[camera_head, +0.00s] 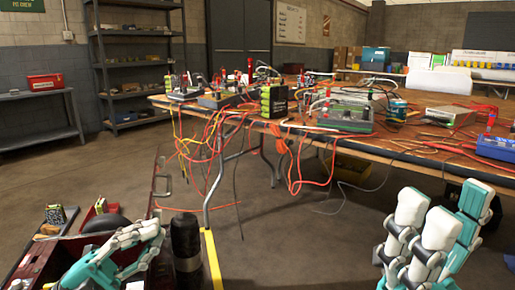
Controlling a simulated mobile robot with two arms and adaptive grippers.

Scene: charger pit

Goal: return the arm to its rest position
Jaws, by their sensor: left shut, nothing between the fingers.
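My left gripper (140,238), teal and white, is at the lower left, beside a dark upright cylinder (186,248). Its fingers are together with nothing visible between them. It is over the dark red cart or box (70,255), whose nearer part it partly hides. My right gripper (440,225) is at the lower right with its white-padded fingers pointing up and spread apart. I see nothing held in it. It is in front of the table and apart from it.
A long wooden table (395,150) carries devices and tangled wires. Red and yellow wires (205,140) hang over its near left edge. A yellow bar (212,258) stands by the cylinder. Shelves (135,65) stand at the back left. Floor (275,235) is clear between the grippers.

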